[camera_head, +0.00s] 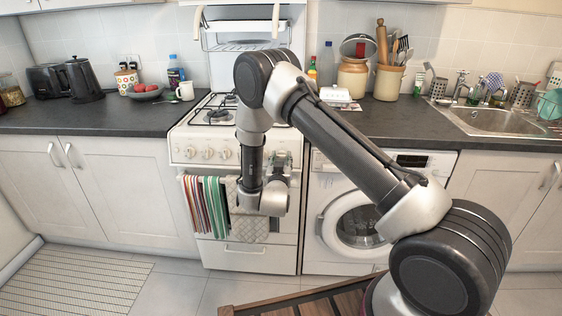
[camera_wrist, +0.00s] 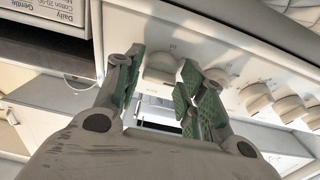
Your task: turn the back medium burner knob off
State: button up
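The white stove (camera_head: 180,150) has a row of knobs on its front panel. In the head view several knobs (camera_head: 208,153) show left of my arm; the arm hides others. In the wrist view a cream knob (camera_wrist: 162,68) sits at the end of the row nearest the washer. My gripper (camera_wrist: 160,76) has green-padded fingers spread on either side of this knob, with visible gaps. I cannot tell whether the fingertips touch the panel. More knobs (camera_wrist: 256,97) run to the right. Which one is the back medium burner knob I cannot read. In the head view my gripper (camera_head: 283,160) is near the stove's right end.
Striped towels (camera_head: 205,205) hang on the oven rail below the knobs, beside a grey cloth (camera_head: 250,226). The washing machine (camera_head: 350,210) stands right of the stove. A wooden slatted piece (camera_head: 300,302) lies on the floor in front.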

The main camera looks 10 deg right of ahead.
jog(key=c, duration=0.5)
jog(key=shift+o, duration=0.2)
jog(key=shift+m, duration=0.3)
jog(key=m+h, duration=0.1)
jog(key=m, duration=0.3)
jog(key=shift+a+g, duration=0.2)
jog(key=shift+g, duration=0.2)
jog(key=m+h, duration=0.1)
jog(key=m, duration=0.3)
jog(key=shift+a+m+g, duration=0.1)
jog(key=shift+m+g, duration=0.2)
jog(key=shift+g, duration=0.1)
jog(key=m+g, duration=0.1)
jog(key=m, duration=0.2)
jog(key=m+h, duration=0.1)
jog(key=m, duration=0.2)
jog(key=shift+w+a+r+g, duration=0.1)
jog(key=shift+w+r+g, duration=0.1)
jog(key=shift+g, duration=0.2)
jog(key=m+g, duration=0.1)
jog(key=m, duration=0.4)
jog(key=shift+r, duration=0.15)
